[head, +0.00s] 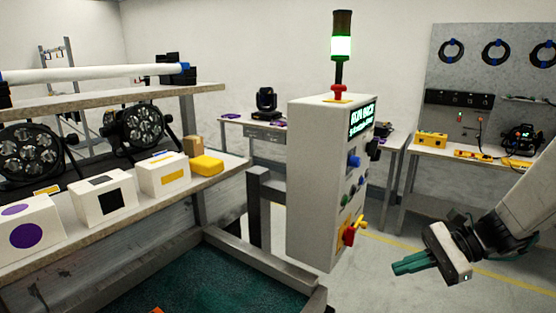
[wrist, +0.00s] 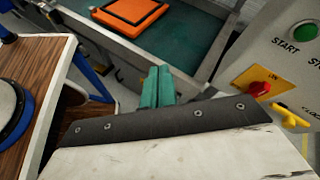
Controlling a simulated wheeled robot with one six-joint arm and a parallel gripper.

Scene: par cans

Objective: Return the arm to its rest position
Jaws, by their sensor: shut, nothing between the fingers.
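My gripper (head: 408,264) hangs in free air at the lower right of the head view, right of the control cabinet (head: 315,180) and apart from it. Its green fingers are together with nothing between them. In the wrist view the closed green fingers (wrist: 157,88) point toward a green-floored bay with an orange square thing (wrist: 130,12) in it. My arm comes in from the right edge of the head view.
The cabinet has a lit green lamp (head: 341,47) and a red-and-yellow switch (head: 352,231). Left are shelves with par cans (head: 137,128) and white boxes (head: 103,199). A workbench (head: 455,158) stands behind my arm. Floor between is clear.

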